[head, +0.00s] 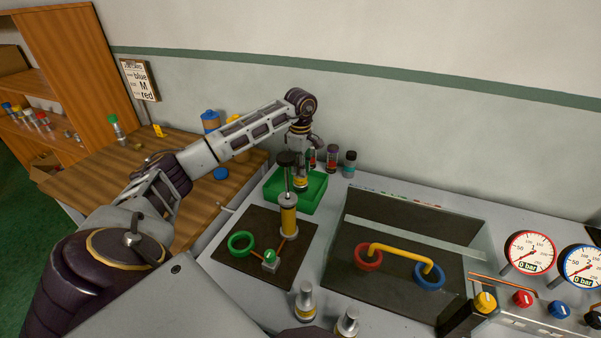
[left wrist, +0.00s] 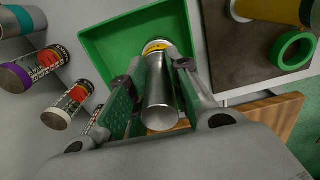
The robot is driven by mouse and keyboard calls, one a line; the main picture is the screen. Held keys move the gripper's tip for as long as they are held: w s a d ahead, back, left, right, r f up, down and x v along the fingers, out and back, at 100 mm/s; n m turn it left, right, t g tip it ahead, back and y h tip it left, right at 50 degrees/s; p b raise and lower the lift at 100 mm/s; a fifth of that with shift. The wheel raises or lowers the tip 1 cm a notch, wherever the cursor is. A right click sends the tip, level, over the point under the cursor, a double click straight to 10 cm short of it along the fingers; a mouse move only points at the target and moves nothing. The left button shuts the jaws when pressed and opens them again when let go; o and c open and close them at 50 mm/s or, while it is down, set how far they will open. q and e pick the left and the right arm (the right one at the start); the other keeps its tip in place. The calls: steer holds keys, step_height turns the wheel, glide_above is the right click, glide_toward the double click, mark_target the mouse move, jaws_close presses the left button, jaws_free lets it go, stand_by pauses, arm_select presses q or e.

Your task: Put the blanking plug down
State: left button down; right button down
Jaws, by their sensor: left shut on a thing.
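My left gripper (head: 301,155) points down over the green tray (head: 317,188), beside the black-topped pump. It is shut on a blanking plug (head: 301,182), a silver cylinder with a yellow band. In the left wrist view the plug (left wrist: 160,95) sits between the two finger pads of the gripper (left wrist: 157,98), its yellow-banded end toward the floor of the green tray (left wrist: 112,42). I cannot tell whether the plug touches the tray floor. Two similar silver plugs (head: 306,301) (head: 347,322) stand on the grey bench at the front. My right gripper is not in view.
The yellow hand pump (head: 288,218) stands on a dark mat (head: 240,262) close in front of the tray. A clear-sided test box (head: 390,295) with a yellow pipe (head: 405,252) and gauges (head: 530,252) are to the right.

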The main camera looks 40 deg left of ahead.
arm_select(q)
steer(key=shift+f, duration=1.1)
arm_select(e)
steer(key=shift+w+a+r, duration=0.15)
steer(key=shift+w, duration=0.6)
arm_select(q)
steer(key=shift+f, duration=0.15)
